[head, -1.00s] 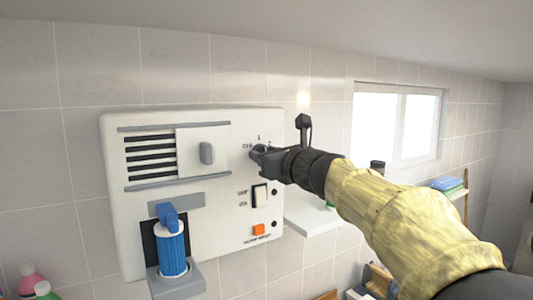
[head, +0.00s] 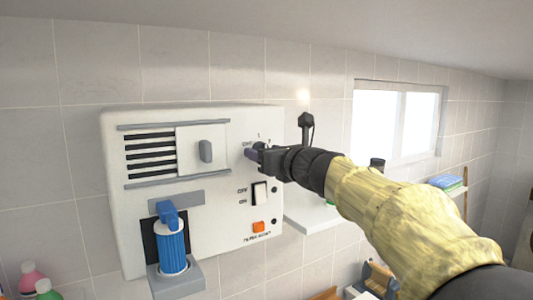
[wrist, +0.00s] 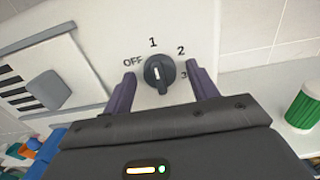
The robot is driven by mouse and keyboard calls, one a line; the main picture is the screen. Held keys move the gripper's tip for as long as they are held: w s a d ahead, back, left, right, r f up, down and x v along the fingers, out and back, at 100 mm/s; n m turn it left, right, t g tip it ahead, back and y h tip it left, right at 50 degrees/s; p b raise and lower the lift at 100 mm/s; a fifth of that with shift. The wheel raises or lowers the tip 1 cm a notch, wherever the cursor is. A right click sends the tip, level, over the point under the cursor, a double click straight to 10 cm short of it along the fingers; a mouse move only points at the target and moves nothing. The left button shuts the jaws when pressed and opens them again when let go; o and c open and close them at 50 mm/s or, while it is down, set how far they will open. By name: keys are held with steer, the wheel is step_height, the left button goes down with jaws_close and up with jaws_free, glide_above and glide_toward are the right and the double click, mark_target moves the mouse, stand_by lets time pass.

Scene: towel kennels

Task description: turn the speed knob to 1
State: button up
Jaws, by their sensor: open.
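The speed knob (wrist: 159,73) is a round black dial on the white panel. In the head view my gripper (head: 255,155) is at the panel's upper right and hides the knob.
The white machine (head: 225,225) hangs on a tiled wall. Below the knob are a rocker switch (head: 259,193) and an orange button (head: 258,227). A blue cylinder (head: 172,250) sits in its lower left. A white shelf (head: 312,222) is at its right; a green container (wrist: 304,106) stands there.

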steer(key=shift+s+d, duration=0.1)
steer(key=b+v, duration=0.5)
steer(key=v, duration=1.2)
steer(key=shift+d+f, duration=0.1)
step_height(320, 180, down, 33)
steer(key=d+n+g+h+b, duration=0.3)
steer(key=n+g+h, duration=0.35)
steer(key=n, duration=0.65)
steer(key=s+d+f+n+g+h+b, duration=0.1)
steer(key=s+f+n+g, duration=0.1)
steer(key=s+f+n, duration=0.2)
steer(key=s+d+f+n+g+h+b, duration=0.1)
steer(key=s+f+n, duration=0.3)
steer(key=f, duration=0.6)
steer(key=s+d+f+n+g+h+b, duration=0.1)
steer(key=s+d+f+n+g, duration=0.2)
steer(key=s+f+n, duration=0.2)
step_height(320, 180, down, 3)
steer(key=n, duration=0.3)
steer(key=shift+d, duration=0.2)
